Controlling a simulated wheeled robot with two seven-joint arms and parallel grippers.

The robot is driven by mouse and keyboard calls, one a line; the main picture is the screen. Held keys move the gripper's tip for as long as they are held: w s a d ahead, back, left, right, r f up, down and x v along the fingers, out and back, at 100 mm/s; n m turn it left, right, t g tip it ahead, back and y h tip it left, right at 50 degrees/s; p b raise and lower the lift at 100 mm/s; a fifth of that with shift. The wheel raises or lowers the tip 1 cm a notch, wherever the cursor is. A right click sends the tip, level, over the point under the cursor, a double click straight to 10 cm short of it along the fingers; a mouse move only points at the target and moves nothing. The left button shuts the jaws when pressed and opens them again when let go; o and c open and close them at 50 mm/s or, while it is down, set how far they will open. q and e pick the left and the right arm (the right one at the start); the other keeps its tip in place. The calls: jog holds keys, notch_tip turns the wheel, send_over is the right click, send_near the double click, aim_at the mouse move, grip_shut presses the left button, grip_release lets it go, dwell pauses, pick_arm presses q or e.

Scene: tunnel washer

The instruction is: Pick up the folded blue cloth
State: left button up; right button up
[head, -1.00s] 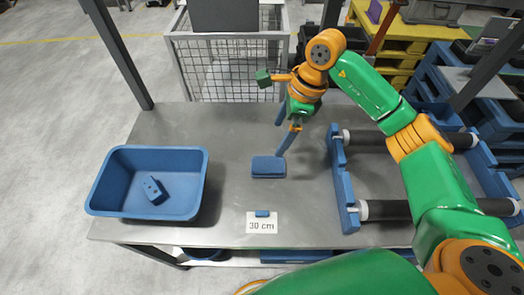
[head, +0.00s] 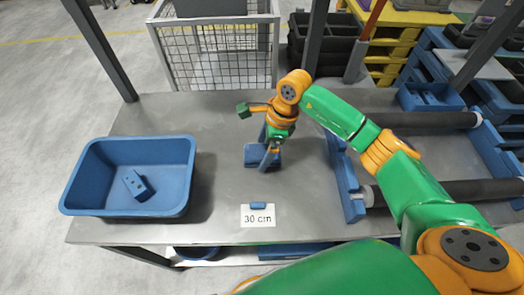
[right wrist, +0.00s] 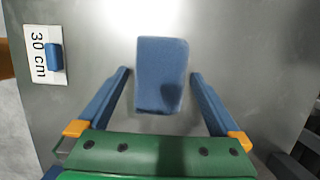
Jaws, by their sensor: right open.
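The folded blue cloth (head: 251,156) lies flat on the grey metal table, partly hidden behind my right gripper in the head view. My right gripper (head: 265,158) points down over it, open, with its blue fingers apart. In the right wrist view the cloth (right wrist: 162,72) shows as a blue block centred between the two open fingers (right wrist: 160,78), with a gap on each side. I cannot tell how high the fingertips are above the table. My left gripper is not in view.
A "30 cm" label (head: 258,216) with a small blue piece (head: 258,205) lies in front of the cloth. A blue roller frame (head: 346,180) stands right; a wire cage (head: 218,65) is behind.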

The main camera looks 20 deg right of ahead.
aim_at(259, 151)
jog(key=c, duration=1.2)
jog(key=shift+r, duration=0.2)
notch_tip(259, 151, up, 3)
jog(key=shift+f+b, duration=0.15)
jog(key=shift+b, duration=0.65)
jog(key=a+r, duration=0.1)
jog(key=s+a+r, duration=0.1)
jog(key=r, duration=0.1)
jog(key=s+a+r, duration=0.1)
jog(key=shift+a+r, duration=0.2)
jog(key=shift+r, duration=0.15)
jog(key=s+a+r, duration=0.1)
jog(key=s+a, duration=0.1)
jog(key=s+a+r+b, duration=0.1)
jog(key=s+a+r, duration=0.1)
jog(key=a, duration=0.1)
jog(key=s+a+r+b, duration=0.1)
jog(key=s+a+r, duration=0.1)
jog(key=a, duration=0.1)
jog(key=shift+r, duration=0.1)
